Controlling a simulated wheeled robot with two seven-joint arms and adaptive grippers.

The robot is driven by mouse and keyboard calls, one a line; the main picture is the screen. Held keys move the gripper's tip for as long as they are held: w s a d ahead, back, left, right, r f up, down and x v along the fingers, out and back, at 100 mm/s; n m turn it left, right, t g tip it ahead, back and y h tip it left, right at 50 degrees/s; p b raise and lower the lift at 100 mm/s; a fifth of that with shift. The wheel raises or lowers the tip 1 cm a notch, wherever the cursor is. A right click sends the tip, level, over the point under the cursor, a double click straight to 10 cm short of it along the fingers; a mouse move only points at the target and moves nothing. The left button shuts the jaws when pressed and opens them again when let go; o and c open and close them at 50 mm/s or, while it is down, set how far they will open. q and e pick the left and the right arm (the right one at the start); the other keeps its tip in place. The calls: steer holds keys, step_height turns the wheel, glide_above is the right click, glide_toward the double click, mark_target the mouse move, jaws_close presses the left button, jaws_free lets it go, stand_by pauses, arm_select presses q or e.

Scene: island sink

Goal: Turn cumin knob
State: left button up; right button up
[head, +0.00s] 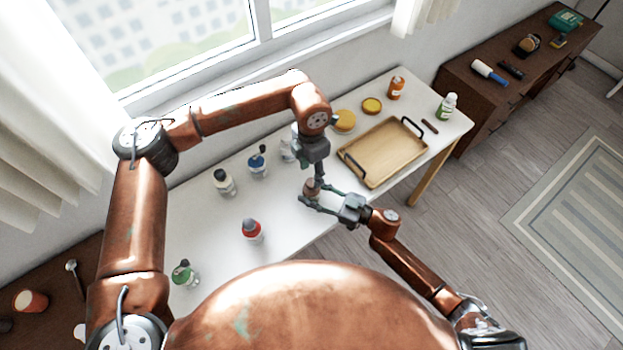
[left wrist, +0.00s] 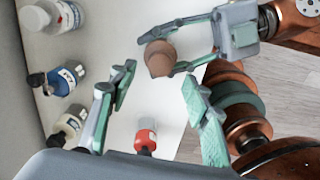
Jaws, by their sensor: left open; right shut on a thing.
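A small brown container with a rounded knob-like top (head: 310,187) is held over the front part of the white table; no label is readable. It also shows in the left wrist view (left wrist: 160,58). My right gripper (head: 318,200) is shut on it, with fingers on either side. My left gripper (head: 317,180) is above and close to the container, pointing down. In the left wrist view its two fingers (left wrist: 157,88) are spread, with nothing between them, and the container lies beyond the tips. Whether the left fingers touch it cannot be told from the head view.
A wooden tray (head: 385,152) with black handles lies at the right. The table between red-capped bottle and tray is mostly clear.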

mark_target(311, 182)
arm_select(q)
steer(key=shift+f, duration=2.4)
steer(key=shift+c, duration=0.7)
steer(key=c, duration=1)
steer(key=m, duration=0.5)
steer(key=shift+w+m, duration=0.1)
steer(key=shift+m, duration=0.2)
steer(key=shift+c, duration=0.2)
steer(key=o, duration=1.2)
